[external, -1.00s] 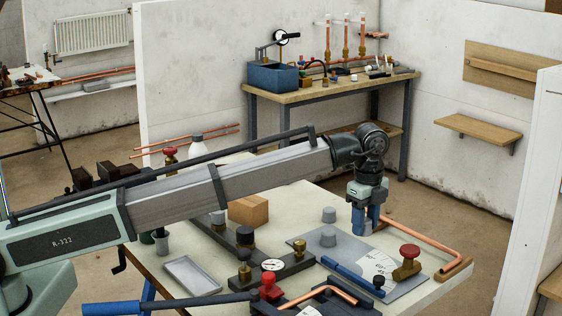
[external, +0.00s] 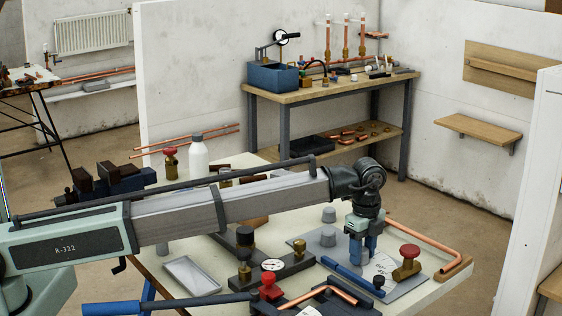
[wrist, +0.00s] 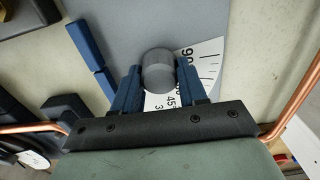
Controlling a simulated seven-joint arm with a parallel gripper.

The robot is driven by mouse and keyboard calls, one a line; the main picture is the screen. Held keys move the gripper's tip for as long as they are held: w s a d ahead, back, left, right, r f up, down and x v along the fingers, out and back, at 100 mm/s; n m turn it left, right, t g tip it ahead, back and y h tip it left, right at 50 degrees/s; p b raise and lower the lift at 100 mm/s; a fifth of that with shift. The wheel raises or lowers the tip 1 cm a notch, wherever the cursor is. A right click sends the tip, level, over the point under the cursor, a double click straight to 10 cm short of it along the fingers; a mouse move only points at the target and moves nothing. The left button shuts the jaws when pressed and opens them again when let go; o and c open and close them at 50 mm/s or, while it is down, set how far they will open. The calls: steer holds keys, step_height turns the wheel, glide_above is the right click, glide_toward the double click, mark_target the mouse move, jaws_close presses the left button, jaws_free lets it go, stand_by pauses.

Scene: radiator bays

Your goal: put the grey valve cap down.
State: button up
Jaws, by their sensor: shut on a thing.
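My gripper (external: 362,250) points down over the grey board with the white angle scale (external: 386,262) on the right part of the bench. In the wrist view my gripper's blue fingers (wrist: 160,90) are shut on a round grey valve cap (wrist: 158,68), with the board and its printed scale (wrist: 205,60) beneath it. The held cap is hard to make out in the external view. I cannot tell whether it touches the board. Two more grey caps stand left of my gripper, one farther back (external: 328,214) and one nearer (external: 327,237).
A brass valve with a red knob (external: 407,262) stands right of my gripper. A copper pipe (external: 428,240) runs behind it. A gauge on a dark block (external: 272,265) and an empty shallow tray (external: 190,277) are to the left.

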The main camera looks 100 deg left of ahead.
mark_target(363, 249)
steer(key=shift+f, duration=0.1)
steer(key=o, duration=1)
step_height(363, 249, up, 12)
steer(key=shift+r, duration=0.15)
